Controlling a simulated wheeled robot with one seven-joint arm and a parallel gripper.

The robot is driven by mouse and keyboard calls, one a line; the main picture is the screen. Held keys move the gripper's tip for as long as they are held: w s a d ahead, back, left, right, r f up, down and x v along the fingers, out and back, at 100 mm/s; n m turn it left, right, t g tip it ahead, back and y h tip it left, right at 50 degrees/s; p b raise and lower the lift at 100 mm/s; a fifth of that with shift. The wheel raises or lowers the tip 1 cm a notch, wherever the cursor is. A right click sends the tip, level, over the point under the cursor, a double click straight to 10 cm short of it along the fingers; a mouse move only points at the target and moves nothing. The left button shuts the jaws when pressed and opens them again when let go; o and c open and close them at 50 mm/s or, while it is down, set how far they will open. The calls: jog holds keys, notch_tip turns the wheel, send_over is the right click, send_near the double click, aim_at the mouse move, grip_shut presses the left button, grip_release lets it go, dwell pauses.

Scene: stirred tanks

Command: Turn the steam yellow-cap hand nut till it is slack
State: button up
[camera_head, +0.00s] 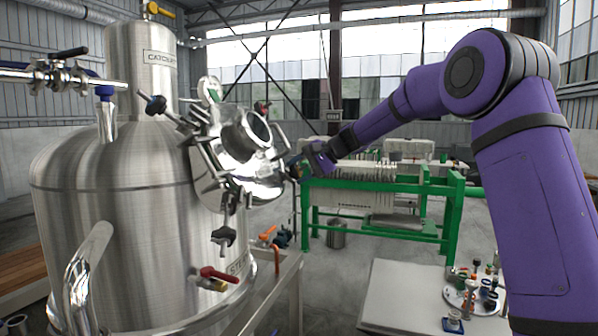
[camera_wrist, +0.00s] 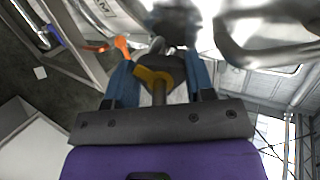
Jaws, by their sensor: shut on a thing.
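The steam tank (camera_head: 130,200) is a large brushed-metal vessel on the left, with a round shiny hatch (camera_head: 250,145) ringed by hand nuts. My gripper (camera_head: 297,168) is at the hatch's right edge in the head view. In the wrist view its two blue fingers (camera_wrist: 160,78) stand on either side of the yellow-cap hand nut (camera_wrist: 152,76) and are shut on it. The nut's dark body and yellow cap show between the fingers. In the head view the nut is hidden by my gripper. How tight the nut is cannot be told.
Other hand nuts (camera_head: 223,238) jut from the hatch's rim. A red-handled valve (camera_head: 218,274) sits below. A green-framed filter press (camera_head: 385,190) stands behind. A pale table (camera_head: 400,290) at the lower right bears a round tray of small items. Open floor lies between.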

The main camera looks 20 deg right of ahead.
jog(key=n, duration=0.6)
jog(key=shift+h, duration=0.4)
jog(key=shift+f+n, duration=0.1)
jog(key=shift+n, duration=0.2)
jog(key=o, duration=0.9)
jog(key=shift+d, duration=0.1)
jog(key=v, duration=1)
jog(key=shift+d+r, duration=0.25)
jog(key=shift+r, duration=0.15)
